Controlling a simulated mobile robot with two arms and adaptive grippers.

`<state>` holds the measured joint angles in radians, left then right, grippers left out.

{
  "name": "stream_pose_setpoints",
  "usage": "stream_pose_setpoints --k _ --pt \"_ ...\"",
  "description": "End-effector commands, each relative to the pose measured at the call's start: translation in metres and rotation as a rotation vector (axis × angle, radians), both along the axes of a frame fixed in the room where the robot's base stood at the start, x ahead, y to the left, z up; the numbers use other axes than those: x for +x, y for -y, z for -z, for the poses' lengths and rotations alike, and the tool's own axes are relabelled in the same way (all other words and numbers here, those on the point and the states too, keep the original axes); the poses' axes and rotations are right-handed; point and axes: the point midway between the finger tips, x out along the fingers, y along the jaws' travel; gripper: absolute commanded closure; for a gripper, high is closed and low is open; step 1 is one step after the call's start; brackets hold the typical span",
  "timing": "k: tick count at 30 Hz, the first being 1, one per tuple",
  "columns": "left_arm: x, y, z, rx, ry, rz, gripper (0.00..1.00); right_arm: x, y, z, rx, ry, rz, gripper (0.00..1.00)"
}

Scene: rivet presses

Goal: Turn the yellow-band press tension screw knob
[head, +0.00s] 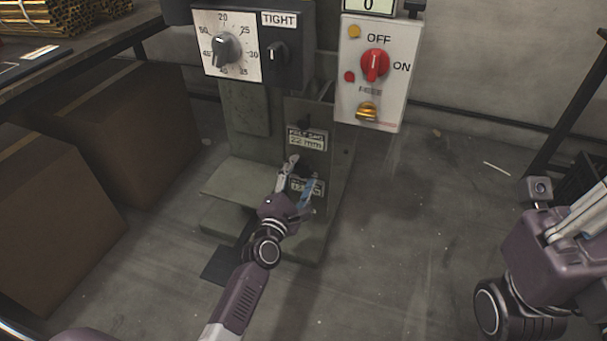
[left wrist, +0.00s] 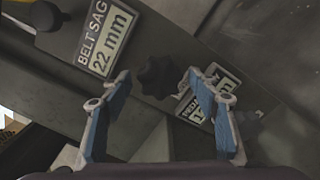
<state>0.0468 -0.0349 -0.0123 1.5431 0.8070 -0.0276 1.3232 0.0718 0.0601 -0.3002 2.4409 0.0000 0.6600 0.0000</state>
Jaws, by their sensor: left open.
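The press (head: 243,180) stands ahead with a "BELT SAG 22 mm" label (head: 306,139) on its lower front, also readable in the left wrist view (left wrist: 107,40). A dark lobed knob (left wrist: 158,78) sits below that label, partly hidden by the gripper in the head view. My left gripper (head: 297,180) is open at the press front. In the left wrist view the knob lies between and just beyond the fingertips (left wrist: 158,88); contact cannot be told. A second label behind the right finger is partly hidden. No yellow band is clear around this knob.
Above are a dial panel (head: 226,80) with a "TIGHT" switch and a white box (head: 353,95) with a red OFF/ON knob. Cardboard boxes (head: 130,125) and a workbench (head: 90,52) stand left. Floor (head: 410,220) right of the press is clear.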

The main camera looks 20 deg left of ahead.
Motion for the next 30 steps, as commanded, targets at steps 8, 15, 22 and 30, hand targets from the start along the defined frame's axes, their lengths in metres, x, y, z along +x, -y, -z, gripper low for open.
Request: stream_pose_setpoints --k 8,15,22,30 --pt "0.017 0.001 0.000 0.001 0.000 0.000 0.45 -0.003 -0.001 -0.003 -0.001 0.020 0.002 1.00" --pt "0.017 0.001 0.000 0.001 -0.001 0.001 0.48 -0.003 -0.001 -0.003 -0.002 0.021 0.002 1.00" --pt "0.017 0.001 0.000 0.001 -0.001 0.001 0.73 -0.003 -0.001 -0.003 -0.002 0.021 0.001 1.00" --pt "0.017 0.001 0.000 0.007 -0.001 0.001 0.87 -0.003 -0.001 -0.004 -0.002 0.021 0.001 1.00"
